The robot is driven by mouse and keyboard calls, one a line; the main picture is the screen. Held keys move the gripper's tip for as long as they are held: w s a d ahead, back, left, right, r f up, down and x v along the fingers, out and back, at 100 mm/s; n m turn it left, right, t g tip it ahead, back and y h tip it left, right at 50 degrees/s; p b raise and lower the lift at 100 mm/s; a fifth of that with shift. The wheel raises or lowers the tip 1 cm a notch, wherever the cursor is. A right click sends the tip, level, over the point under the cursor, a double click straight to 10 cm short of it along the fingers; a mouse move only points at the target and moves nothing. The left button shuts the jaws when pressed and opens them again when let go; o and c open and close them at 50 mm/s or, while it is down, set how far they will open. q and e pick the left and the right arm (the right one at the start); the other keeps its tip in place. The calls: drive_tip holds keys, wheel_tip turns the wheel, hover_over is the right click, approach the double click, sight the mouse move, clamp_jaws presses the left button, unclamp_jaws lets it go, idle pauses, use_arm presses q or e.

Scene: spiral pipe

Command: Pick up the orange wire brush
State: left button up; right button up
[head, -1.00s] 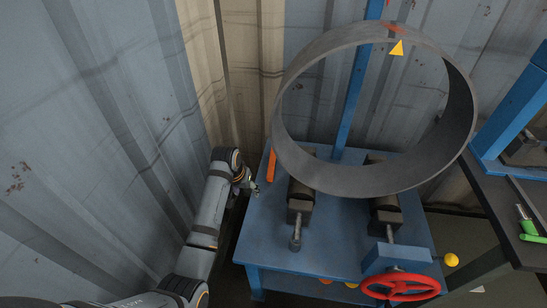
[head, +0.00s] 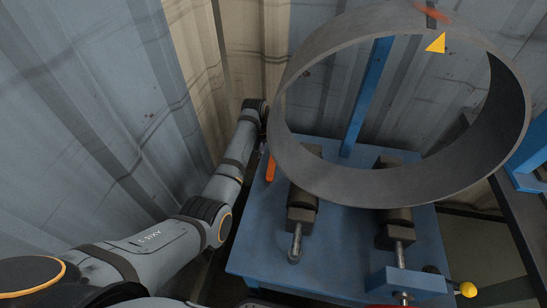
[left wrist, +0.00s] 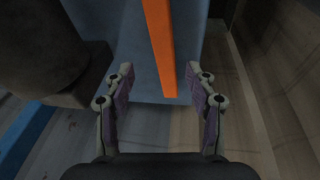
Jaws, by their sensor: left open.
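The orange wire brush (head: 270,168) lies along the left edge of the blue table (head: 255,235), and I see only its orange part. In the left wrist view, the orange strip of the brush (left wrist: 160,45) runs down from the top edge, its near end between the fingertips. My left gripper (left wrist: 160,72) is open, with one finger on each side of the strip and clear space beside it. In the head view, the left gripper is mostly hidden behind the wrist and the pipe's rim. My right gripper is not in view.
A large grey pipe ring (head: 400,185) rests on dark rollers (head: 302,205) right of the brush. A corrugated metal wall (head: 110,120) stands close on the left and behind. A dark roller body (left wrist: 50,50) is close left of my fingers.

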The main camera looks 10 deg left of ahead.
sight(272, 165)
use_arm(q)
drive_tip(key=x, duration=0.3)
drive_tip(key=b+x, duration=0.1)
drive_tip(key=shift+a+f, duration=0.25)
drive_tip(key=shift+a, duration=0.1)
drive_tip(key=shift+w+f, duration=0.15)
drive_tip(key=shift+f, duration=0.2)
drive_tip(key=shift+d, duration=0.1)
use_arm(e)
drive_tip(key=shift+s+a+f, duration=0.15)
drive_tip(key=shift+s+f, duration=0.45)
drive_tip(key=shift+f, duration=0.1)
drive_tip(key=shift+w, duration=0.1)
use_arm(q)
drive_tip(key=shift+f, duration=0.15)
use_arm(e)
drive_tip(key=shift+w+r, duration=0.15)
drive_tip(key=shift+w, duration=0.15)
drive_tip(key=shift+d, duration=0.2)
use_arm(q)
drive_tip(key=shift+c, duration=0.2)
clamp_jaws()
